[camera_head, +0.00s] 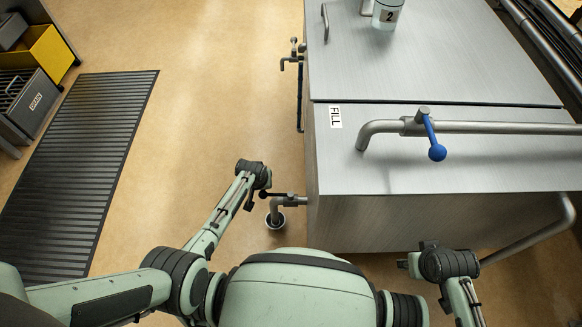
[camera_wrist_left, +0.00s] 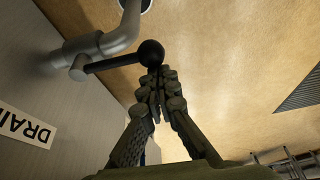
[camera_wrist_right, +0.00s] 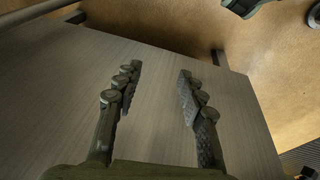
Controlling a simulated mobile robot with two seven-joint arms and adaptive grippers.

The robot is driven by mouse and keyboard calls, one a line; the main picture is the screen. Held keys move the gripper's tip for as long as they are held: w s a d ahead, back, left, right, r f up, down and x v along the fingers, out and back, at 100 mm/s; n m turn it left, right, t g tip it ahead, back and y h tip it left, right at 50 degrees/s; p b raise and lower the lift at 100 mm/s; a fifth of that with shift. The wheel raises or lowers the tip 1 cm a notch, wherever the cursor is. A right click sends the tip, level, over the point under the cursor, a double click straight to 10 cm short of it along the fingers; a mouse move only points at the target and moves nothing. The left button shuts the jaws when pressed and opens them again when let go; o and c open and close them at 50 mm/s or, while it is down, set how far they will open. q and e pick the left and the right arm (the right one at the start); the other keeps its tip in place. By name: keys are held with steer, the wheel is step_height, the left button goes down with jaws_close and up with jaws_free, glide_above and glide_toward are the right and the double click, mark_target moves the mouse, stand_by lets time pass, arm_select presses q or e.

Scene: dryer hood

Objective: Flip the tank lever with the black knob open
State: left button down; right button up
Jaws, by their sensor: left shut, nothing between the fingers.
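The lever with the black knob (camera_wrist_left: 151,52) sits on a grey pipe valve (camera_wrist_left: 85,50) on the tank's side, beside a DRAIN label (camera_wrist_left: 28,127). In the head view the knob (camera_head: 264,194) shows small near the drain pipe (camera_head: 291,201). My left gripper (camera_wrist_left: 157,78) is shut and empty, its fingertips right at the knob; I cannot tell whether they touch. Its arm comes in from the left in the head view. My right gripper (camera_wrist_right: 158,80) is open and empty, in front of the tank's wall (camera_wrist_right: 150,120).
The steel tank (camera_head: 440,160) has a FILL label (camera_head: 335,117) and a blue-knobbed lever (camera_head: 437,152) on top. A jar marked 2 (camera_head: 387,14) stands at the back. A cup-like drain (camera_head: 275,220) is under the pipe. A black mat (camera_head: 80,160) lies left on clear floor.

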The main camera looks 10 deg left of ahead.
arm_select(q)
steer(key=shift+s+d, duration=0.1)
steer(key=shift+s, duration=0.05)
arm_select(e)
steer(key=shift+s+f, duration=0.35)
steer(key=shift+f, duration=0.1)
steer(key=shift+w+r, duration=0.15)
steer(key=shift+r, duration=0.1)
